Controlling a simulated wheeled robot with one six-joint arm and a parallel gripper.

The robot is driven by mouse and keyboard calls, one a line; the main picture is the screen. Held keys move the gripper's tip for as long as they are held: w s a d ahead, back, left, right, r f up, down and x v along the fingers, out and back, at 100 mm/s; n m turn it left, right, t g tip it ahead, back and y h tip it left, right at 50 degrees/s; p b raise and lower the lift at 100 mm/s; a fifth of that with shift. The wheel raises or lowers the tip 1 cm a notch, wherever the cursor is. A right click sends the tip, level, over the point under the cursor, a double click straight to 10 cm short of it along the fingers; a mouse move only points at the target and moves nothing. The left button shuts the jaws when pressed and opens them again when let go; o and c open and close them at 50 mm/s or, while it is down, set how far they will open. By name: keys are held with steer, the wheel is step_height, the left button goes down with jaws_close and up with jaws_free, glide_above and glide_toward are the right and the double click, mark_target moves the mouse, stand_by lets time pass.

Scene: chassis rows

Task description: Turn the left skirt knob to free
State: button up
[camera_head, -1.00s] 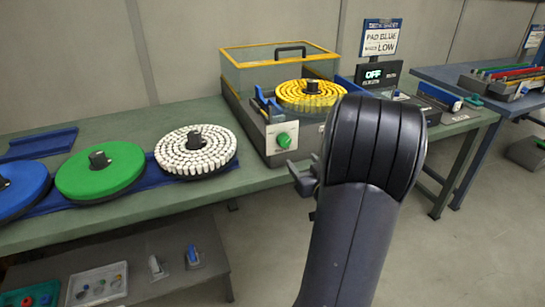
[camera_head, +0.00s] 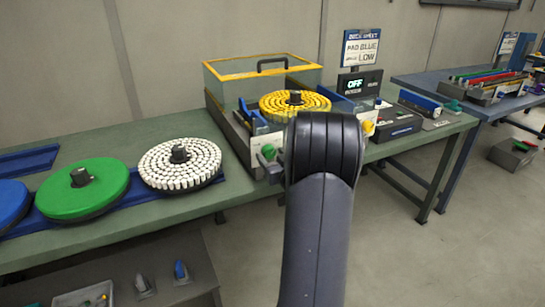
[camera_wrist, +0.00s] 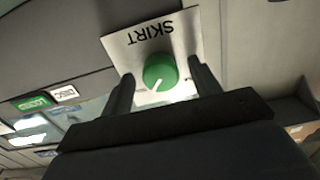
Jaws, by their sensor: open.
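The green skirt knob (camera_head: 268,152) is on the front of the grey machine, partly hidden by my arm in the head view. In the wrist view the knob (camera_wrist: 160,72) sits on a pale plate (camera_wrist: 186,40) lettered SKIRT, which appears upside down. Its white pointer line points down and slightly left in that view. My gripper (camera_wrist: 162,86) is open, with one finger on each side of the knob and visible gaps between. My gripper also shows in the head view (camera_head: 273,168), close to the knob. Most of it is hidden behind my arm there.
The machine carries a yellow pad (camera_head: 294,103) and a clear yellow-edged guard (camera_head: 262,75). A display (camera_head: 359,84) reads OFF. A yellow knob (camera_head: 368,127) shows right of my arm. White (camera_head: 180,164), green (camera_head: 83,190) and blue (camera_head: 12,203) pads lie left on the bench.

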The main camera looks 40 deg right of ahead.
steer(key=c, duration=1)
steer(key=shift+f+n+b, duration=0.1)
steer(key=shift+n+b, duration=0.2)
steer(key=shift+b, duration=0.3)
steer(key=n+b, duration=0.2)
steer(key=b, duration=0.1)
steer(key=shift+f+n+b, duration=0.15)
steer(key=shift+n+b, duration=0.25)
steer(key=n+b, duration=0.4)
steer(key=shift+n+b, duration=0.3)
steer(key=shift+b, duration=0.1)
steer(key=n+b, duration=0.4)
steer(key=shift+n, duration=0.3)
steer(key=shift+r+n+b, duration=0.15)
steer(key=shift+n+b, duration=0.65)
steer(key=shift+n, duration=0.3)
steer(key=shift+r+n+b, duration=0.15)
steer(key=shift+n+b, duration=0.6)
steer(key=shift+n, duration=0.35)
